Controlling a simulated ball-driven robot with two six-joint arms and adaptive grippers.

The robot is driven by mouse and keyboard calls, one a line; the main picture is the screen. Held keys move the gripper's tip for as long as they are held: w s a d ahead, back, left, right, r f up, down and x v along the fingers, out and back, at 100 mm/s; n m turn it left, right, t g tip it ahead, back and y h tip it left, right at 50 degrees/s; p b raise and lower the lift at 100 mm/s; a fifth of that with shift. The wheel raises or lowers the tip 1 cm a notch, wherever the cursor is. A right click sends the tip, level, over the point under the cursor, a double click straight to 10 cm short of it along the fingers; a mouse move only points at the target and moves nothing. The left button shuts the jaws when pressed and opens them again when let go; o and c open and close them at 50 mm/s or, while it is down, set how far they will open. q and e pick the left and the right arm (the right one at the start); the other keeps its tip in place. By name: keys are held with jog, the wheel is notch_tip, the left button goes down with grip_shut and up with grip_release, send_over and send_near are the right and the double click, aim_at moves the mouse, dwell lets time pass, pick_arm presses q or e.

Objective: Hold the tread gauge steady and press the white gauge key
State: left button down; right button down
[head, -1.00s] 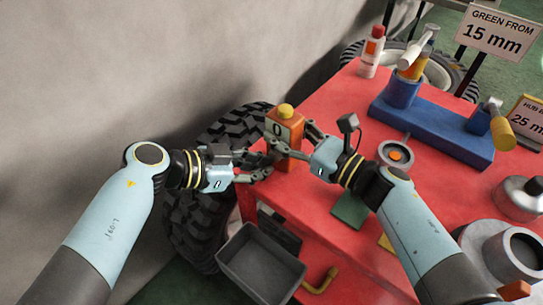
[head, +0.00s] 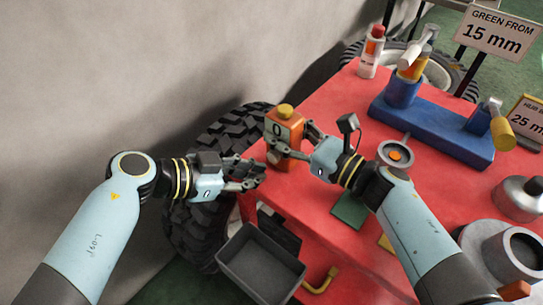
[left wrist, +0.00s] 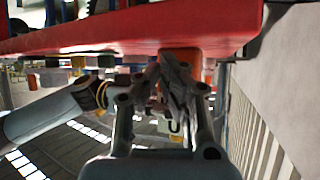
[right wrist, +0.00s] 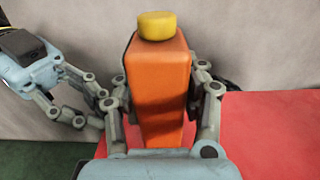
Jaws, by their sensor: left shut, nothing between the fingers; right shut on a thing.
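The tread gauge (head: 288,128) is an upright orange box at the table's left edge, with a yellow knob on top and a dark "0" on its pale display. A small pale spot low on its face (head: 273,156) may be the white key; I cannot tell. My right gripper (head: 291,146) is shut on the gauge, one finger at each side in the right wrist view (right wrist: 158,100). My left gripper (head: 260,174) is shut and empty, just left of and below the gauge, apart from it. In the left wrist view its fingers (left wrist: 178,80) partly hide the gauge (left wrist: 181,58).
The red table (head: 320,180) carries a blue stand (head: 435,130), a red-capped bottle (head: 371,52), a grey ring with an orange centre (head: 396,155) and metal parts. A tyre (head: 190,225) stands left of the table. A grey bin (head: 262,265) is below the left gripper.

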pick_arm(q)
jog(key=s+a, duration=0.1)
jog(key=s, duration=0.1)
jog(key=s+a, duration=0.1)
jog(key=shift+s+a, duration=0.35)
dwell(0.5)
pick_arm(e)
jog(key=c, duration=0.6)
grip_release()
jog(key=shift+c, duration=0.2)
